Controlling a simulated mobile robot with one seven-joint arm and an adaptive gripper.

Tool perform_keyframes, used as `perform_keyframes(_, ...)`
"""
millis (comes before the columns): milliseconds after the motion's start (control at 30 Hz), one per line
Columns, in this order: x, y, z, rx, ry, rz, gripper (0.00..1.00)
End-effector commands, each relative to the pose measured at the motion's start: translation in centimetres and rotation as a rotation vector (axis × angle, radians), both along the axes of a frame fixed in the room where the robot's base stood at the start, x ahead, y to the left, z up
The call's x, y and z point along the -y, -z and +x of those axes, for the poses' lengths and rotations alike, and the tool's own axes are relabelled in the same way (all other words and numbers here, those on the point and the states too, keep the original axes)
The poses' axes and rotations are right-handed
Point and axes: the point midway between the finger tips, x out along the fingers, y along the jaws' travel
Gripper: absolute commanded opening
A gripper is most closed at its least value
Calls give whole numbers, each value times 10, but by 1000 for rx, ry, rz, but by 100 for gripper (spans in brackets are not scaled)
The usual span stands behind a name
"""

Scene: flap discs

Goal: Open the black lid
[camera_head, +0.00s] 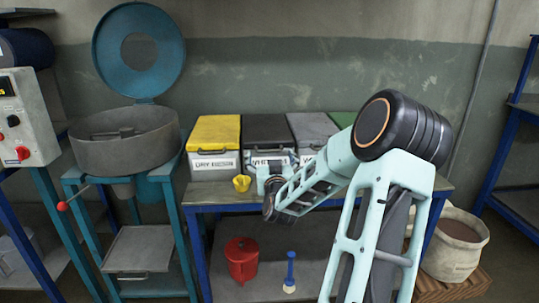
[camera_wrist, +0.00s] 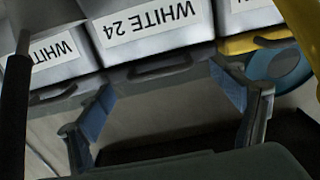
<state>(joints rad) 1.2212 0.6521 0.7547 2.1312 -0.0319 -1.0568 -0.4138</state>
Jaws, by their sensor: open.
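The black lid (camera_head: 267,129) is down on a white bin, between the yellow and grey lids. In the wrist view, its front edge and handle (camera_wrist: 160,69) appear below the bin's "WHITE 24" label (camera_wrist: 150,27). My gripper (camera_head: 271,166) is in front of this bin in the head view and partly covers its label. In the wrist view, my gripper (camera_wrist: 162,83) is open, with its two blue-padded fingers spread to either side of the handle. No contact with the handle shows. The fingers are empty.
The yellow-lidded bin (camera_head: 214,146) stands left of the black lid and the grey-lidded bin (camera_head: 313,128) right. A small yellow cup (camera_head: 242,183) stands on the table edge beside my gripper. A teal sifter (camera_head: 127,137) stands farther left.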

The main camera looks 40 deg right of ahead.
Motion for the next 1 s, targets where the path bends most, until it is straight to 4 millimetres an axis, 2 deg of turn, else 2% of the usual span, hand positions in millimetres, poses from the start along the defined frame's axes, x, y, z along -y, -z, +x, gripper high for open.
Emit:
perform_keyframes(100,9,1,14,1,1,2,86)
perform_keyframes(300,17,0,27,0,1,1,86)
perform_keyframes(667,18,0,30,-1,1,1,85)
perform_keyframes(1000,19,0,29,-1,1,1,47)
